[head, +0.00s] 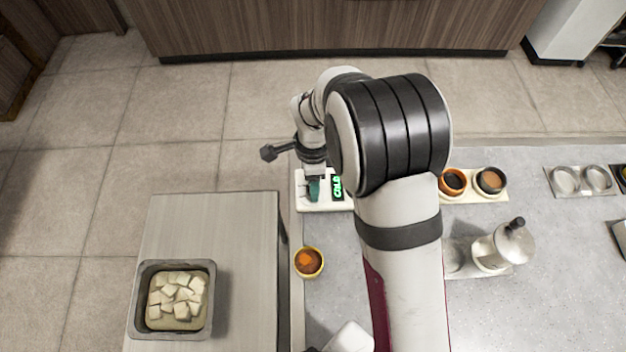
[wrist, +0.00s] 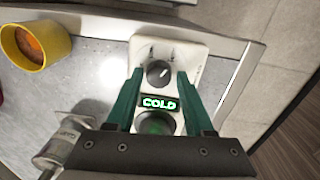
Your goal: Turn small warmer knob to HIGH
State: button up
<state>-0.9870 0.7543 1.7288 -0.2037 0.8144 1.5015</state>
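The small warmer (head: 304,206) is a white unit near the counter's left edge, below my gripper (head: 315,190). In the wrist view, the warmer (wrist: 190,55) has a dark round knob (wrist: 158,73) with a pale pointer mark. Its display (wrist: 158,103) reads COLD in green. A dark round well with a greenish spot shows at its lower end, partly framed by my fingers. My gripper (wrist: 160,75) is open, its two green fingers apart on either side of the knob in the picture. I cannot tell whether they touch it. The head view hides the knob.
A yellow cup (head: 309,276) with orange contents stands on the counter in front of the warmer. To the right are two round cups on a pale base (head: 474,198) and a metal pot (head: 505,247). A pan of white cubes (head: 143,305) sits on the left table.

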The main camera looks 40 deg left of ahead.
jog(key=shift+o, duration=0.8)
notch_tip(320, 180, up, 16)
jog(key=shift+w+a, duration=0.15)
jog(key=shift+a, duration=0.1)
jog(key=shift+f, duration=0.15)
